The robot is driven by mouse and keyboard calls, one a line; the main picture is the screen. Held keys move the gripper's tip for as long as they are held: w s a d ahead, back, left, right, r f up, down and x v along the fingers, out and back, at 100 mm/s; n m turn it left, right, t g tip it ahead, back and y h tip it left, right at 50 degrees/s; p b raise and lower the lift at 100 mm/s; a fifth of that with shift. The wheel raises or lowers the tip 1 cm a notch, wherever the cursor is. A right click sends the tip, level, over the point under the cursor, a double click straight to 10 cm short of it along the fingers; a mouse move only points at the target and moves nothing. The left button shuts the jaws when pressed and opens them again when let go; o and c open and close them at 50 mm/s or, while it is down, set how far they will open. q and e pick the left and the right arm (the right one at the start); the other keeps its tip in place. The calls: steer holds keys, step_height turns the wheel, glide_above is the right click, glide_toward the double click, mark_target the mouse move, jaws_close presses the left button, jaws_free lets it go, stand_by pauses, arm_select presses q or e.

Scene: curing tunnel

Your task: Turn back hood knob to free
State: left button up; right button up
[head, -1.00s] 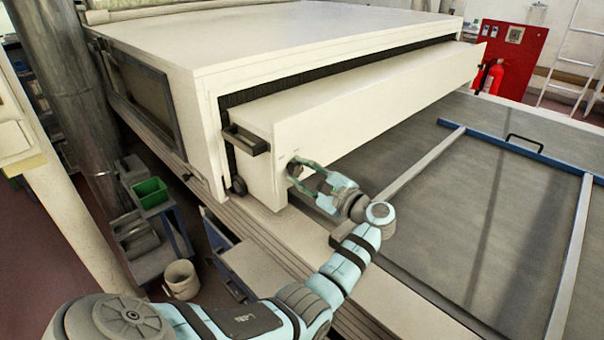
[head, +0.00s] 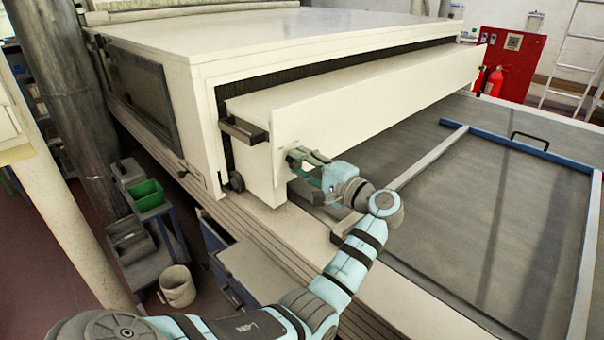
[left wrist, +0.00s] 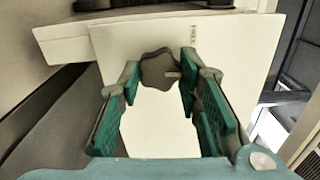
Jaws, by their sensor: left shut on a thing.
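The hood knob (left wrist: 158,69) is a dark grey lobed knob on the white end face of the hood (left wrist: 230,52). A pale mark on it points right in the left wrist view, and small lettering sits above it. In the head view the hood (head: 370,100) is the long white cover at the tunnel mouth. My left gripper (head: 297,158) is at its near end and hides the knob there. In the left wrist view my left gripper (left wrist: 160,80) has its green-padded fingers on both sides of the knob, shut on it. My right gripper is not in view.
A black handle (head: 244,131) sticks out beside the hood's end. The white tunnel housing (head: 270,40) stands behind. A grey bed with a blue-ended frame (head: 510,146) lies to the right. A bucket (head: 177,287) and a green bin (head: 146,194) are at lower left.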

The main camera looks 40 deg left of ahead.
arm_select(q)
steer(key=n+b, duration=0.5)
steer(key=shift+f+n, duration=0.15)
steer(key=shift+n, duration=0.15)
steer(key=n+b, duration=0.3)
steer(key=n, duration=0.1)
steer(key=shift+r+b, duration=0.3)
steer(key=shift+b, duration=0.1)
steer(key=shift+r, duration=0.1)
steer(key=o, duration=1.1)
steer(key=shift+o, duration=0.2)
